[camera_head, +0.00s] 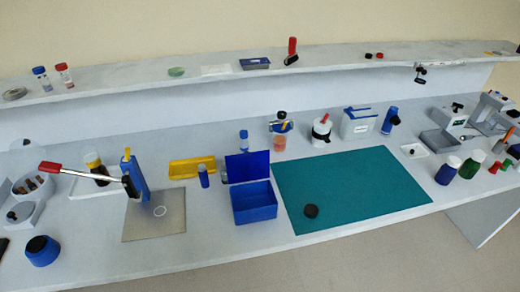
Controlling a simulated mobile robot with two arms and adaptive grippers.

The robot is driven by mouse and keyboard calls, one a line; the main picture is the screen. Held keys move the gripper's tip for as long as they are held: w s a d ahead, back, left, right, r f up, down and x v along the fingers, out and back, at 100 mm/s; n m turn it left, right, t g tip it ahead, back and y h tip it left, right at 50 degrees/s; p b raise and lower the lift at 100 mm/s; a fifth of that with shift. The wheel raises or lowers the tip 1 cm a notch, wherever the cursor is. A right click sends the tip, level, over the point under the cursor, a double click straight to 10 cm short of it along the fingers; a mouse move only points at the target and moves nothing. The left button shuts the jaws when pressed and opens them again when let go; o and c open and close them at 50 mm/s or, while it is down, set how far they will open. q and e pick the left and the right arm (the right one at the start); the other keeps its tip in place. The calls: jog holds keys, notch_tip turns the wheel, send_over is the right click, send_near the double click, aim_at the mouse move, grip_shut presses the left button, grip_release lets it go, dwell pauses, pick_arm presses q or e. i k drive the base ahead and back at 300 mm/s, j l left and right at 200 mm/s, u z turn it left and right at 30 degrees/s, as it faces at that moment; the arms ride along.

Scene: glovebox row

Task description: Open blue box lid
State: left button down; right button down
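The blue box (255,209) stands on the bench near the middle, by the left edge of a green mat. Its darker blue lid (247,166) stands upright along the back edge of the box, and the inside of the box is exposed. The box's interior looks empty, though it is small in view. Neither of my grippers shows in the head view.
The green mat (371,199) lies right of the box with a small black disc (311,211) on it. A small blue cylinder (203,176) and yellow tray (192,168) stand left. A grey plate (171,224) lies farther left.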

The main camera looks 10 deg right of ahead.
aim_at(246, 167)
jog(key=i+l+z, duration=0.2)
jog(key=i+l, duration=0.15)
jog(key=l, duration=0.2)
jog(key=i+l+z, duration=0.25)
jog(key=i+l, duration=0.15)
jog(key=l, duration=0.1)
